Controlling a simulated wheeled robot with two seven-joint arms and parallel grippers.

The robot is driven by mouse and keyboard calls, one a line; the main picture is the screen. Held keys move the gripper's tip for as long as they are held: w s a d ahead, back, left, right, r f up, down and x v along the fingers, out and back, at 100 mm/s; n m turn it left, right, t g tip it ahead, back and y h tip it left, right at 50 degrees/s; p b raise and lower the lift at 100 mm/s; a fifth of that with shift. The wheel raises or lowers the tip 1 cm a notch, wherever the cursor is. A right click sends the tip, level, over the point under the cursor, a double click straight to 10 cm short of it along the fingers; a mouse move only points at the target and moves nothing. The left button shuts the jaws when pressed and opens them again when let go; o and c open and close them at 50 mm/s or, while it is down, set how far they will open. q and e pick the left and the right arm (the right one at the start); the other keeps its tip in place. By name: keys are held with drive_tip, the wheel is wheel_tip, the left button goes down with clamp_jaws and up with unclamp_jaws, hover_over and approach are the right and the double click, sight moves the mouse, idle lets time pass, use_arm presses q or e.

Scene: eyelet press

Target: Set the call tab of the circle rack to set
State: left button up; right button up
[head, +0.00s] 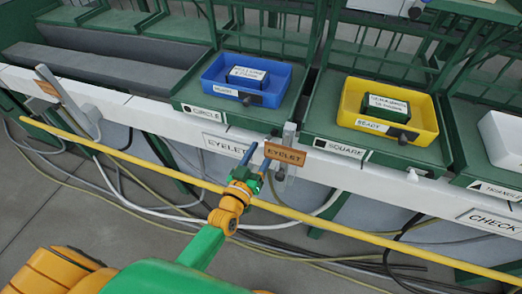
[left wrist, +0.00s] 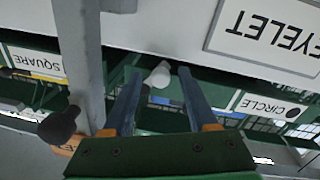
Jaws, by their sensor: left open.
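The circle rack's green shelf (head: 190,97) carries a CIRCLE label (head: 206,115) on its front edge; it also shows upside down in the left wrist view (left wrist: 268,107). A pale rounded knob (left wrist: 160,75), which looks like the call tab, sits under the shelf edge in the left wrist view. The tab's setting is not readable. My right gripper is not in view.
A grey post (left wrist: 88,60) with a dark knob (left wrist: 60,127) stands close beside the fingers, bearing the EYELET sign (head: 284,154). A blue bin (head: 280,95) sits on the circle shelf, a yellow bin (head: 425,120) on the square one. A yellow rail (head: 150,164) crosses in front.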

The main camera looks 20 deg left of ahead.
use_arm(q)
drive_tip(key=s, duration=0.7)
drive_tip(key=shift+a, duration=0.35)
